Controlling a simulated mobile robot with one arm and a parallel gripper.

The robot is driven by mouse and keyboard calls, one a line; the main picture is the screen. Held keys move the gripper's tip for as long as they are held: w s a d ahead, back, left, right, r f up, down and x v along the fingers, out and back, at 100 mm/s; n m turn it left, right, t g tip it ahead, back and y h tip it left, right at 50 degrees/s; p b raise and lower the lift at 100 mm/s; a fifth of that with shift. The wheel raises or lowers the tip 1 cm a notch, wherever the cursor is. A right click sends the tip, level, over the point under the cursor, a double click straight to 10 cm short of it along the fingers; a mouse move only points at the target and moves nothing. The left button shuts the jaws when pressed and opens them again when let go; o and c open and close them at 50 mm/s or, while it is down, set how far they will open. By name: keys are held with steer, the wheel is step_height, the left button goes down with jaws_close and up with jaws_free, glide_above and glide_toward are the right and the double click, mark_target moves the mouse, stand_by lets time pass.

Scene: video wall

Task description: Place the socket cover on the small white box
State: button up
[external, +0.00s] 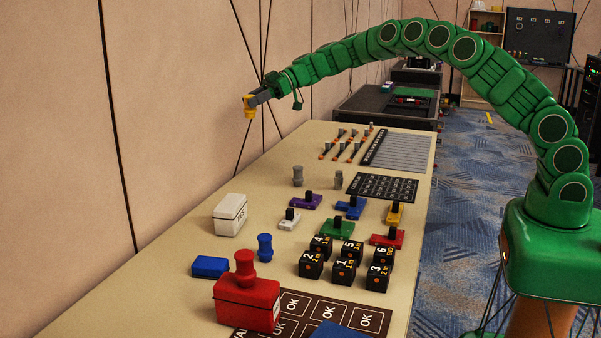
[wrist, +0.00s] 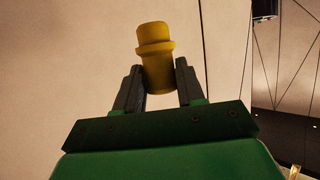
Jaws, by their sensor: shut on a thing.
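My gripper (external: 259,97) is raised in the air near the wall, past the left side of the table. It is shut on a yellow socket cover (external: 249,108), a stepped cylinder. In the wrist view the yellow cover (wrist: 155,48) stands up from between the two dark fingers (wrist: 158,76). A white box (external: 230,215) with a dark seam and a label stands on the table's left side, below and apart from the gripper. A smaller white block (external: 289,220) with a dark peg stands to its right. Nothing stands on top of the white box.
A blue cover (external: 265,247) and blue block (external: 210,267) stand in front of the white box. A red cover (external: 245,262) sits on a red box (external: 247,304). Two grey covers (external: 298,176), black numbered cubes (external: 345,271) and coloured pegged blocks crowd the table (external: 175,250).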

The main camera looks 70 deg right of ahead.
steer(key=s+a+f+m+h, duration=0.1)
steer(key=s+a+f+m, duration=0.15)
steer(key=s+f, duration=0.35)
steer(key=s+a+n, duration=0.2)
steer(key=s+a, duration=0.7)
steer(key=a, duration=0.5)
glide_above(232, 203)
steer(key=shift+y, duration=0.4)
steer(key=shift+w+d+f, duration=0.1)
steer(key=shift+w+f, duration=0.05)
steer(key=shift+f, duration=6.45)
steer(key=o, duration=1)
steer(key=shift+f, duration=0.1)
